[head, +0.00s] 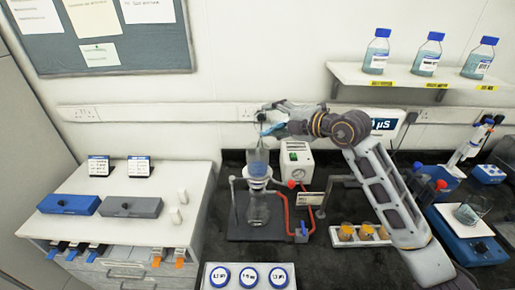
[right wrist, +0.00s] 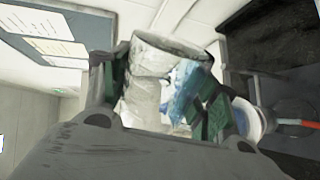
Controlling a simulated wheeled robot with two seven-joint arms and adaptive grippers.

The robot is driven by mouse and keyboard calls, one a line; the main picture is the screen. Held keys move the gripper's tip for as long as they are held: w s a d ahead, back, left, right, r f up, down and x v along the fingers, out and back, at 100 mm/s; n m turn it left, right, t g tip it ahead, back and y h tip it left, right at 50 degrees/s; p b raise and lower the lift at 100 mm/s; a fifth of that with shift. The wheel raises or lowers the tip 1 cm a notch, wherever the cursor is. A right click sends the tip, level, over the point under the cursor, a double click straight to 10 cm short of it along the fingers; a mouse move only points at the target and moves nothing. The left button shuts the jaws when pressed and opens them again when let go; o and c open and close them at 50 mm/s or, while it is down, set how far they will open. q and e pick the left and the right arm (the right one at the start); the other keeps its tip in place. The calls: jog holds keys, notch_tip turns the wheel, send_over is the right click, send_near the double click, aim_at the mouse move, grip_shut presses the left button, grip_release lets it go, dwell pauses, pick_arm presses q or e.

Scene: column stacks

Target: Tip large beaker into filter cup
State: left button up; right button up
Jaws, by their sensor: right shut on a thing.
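My right gripper (head: 270,114) reaches in from the right, above the filter cup. In the right wrist view its fingers (right wrist: 163,92) are shut around the large beaker (right wrist: 148,88). The beaker is clear, strongly tilted, with blue liquid towards its right side. In the head view the beaker (head: 271,129) is small and partly hidden by the gripper, with its blue liquid just above the cup's mouth. The clear filter cup (head: 257,163) stands upright on a glass flask (head: 258,210) and looks bluish inside. Whether liquid is flowing is hard to tell. My left gripper is out of view.
A pump (head: 297,158) with red tubing stands behind the flask. A rack of amber jars (head: 346,233) is to its right. A second beaker (head: 467,213) stands on a blue hotplate (head: 481,250) at far right.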

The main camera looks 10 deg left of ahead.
jog(key=shift+s+a+r+n+t, duration=0.25)
jog(key=shift+r+n, duration=0.2)
jog(key=shift+n, duration=0.25)
dwell(0.6)
jog(key=shift+s+f+n+t+b, duration=0.2)
jog(key=shift+f+n+t+b, duration=0.15)
jog(key=shift+b, duration=0.55)
jog(key=shift+s+a+f+n+h+b, duration=0.1)
jog(key=shift+f+n+h+b, duration=0.2)
jog(key=shift+b, duration=0.15)
jog(key=p, duration=0.1)
jog(key=r+m+p, duration=0.1)
jog(key=shift+w+d+r+p, duration=0.2)
jog(key=shift+w+r+p, duration=0.1)
jog(key=shift+w+d+f+m+g, duration=0.15)
jog(key=shift+f+m+g, duration=0.3)
jog(key=shift+m, duration=0.2)
jog(key=shift+w+f+m+g+y, duration=0.25)
jog(key=shift+f+m+y, duration=0.15)
jog(key=shift+m, duration=0.1)
